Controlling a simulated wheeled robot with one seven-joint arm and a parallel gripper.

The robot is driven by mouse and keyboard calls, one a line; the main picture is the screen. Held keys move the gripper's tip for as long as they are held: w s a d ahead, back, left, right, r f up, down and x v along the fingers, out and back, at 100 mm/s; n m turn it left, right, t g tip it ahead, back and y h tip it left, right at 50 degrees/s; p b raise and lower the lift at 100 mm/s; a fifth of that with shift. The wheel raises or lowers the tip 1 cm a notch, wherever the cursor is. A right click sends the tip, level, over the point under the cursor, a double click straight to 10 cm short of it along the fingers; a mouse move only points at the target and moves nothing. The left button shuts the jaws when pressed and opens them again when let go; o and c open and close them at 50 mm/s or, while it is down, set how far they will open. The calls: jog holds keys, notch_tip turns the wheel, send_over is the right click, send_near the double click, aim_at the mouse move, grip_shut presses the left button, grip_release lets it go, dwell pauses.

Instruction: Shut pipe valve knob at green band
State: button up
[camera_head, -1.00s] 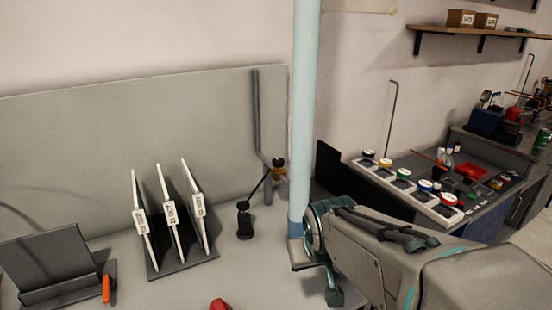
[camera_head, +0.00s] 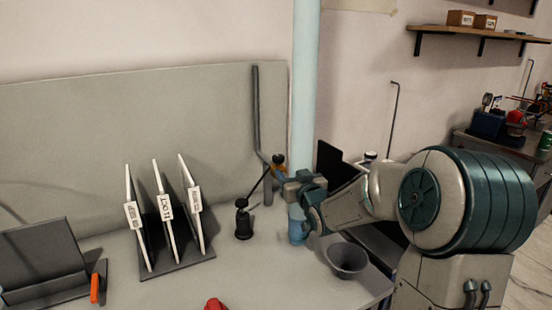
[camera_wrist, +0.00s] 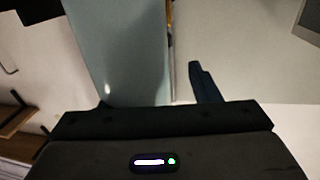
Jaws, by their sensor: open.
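A pale blue vertical pipe (camera_head: 304,80) runs from the top of the head view down to the bench, and fills the left middle of the wrist view (camera_wrist: 118,45). One dark finger (camera_wrist: 205,82) shows right of the pipe in the wrist view; the other is not clear. A thin yellow-orange strip (camera_wrist: 170,25) shows behind the pipe's edge. I cannot make out a valve knob or green band.
A black stand with a slanted rod (camera_head: 243,218) is left of my gripper. A rack of white plates (camera_head: 168,215) stands further left. A grey bowl (camera_head: 347,261) sits below my arm, near the bench edge. A red object (camera_head: 215,304) lies at the front.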

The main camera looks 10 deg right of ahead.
aim_at(276, 155)
jog(key=w, duration=0.4)
jog(key=w+a+p, duration=0.1)
jog(key=w, duration=0.3)
jog(key=w+a, duration=0.1)
jog(key=w, duration=0.4)
jog(key=shift+w+p, duration=0.1)
jog(key=shift+p, duration=0.25)
jog(key=c, duration=1)
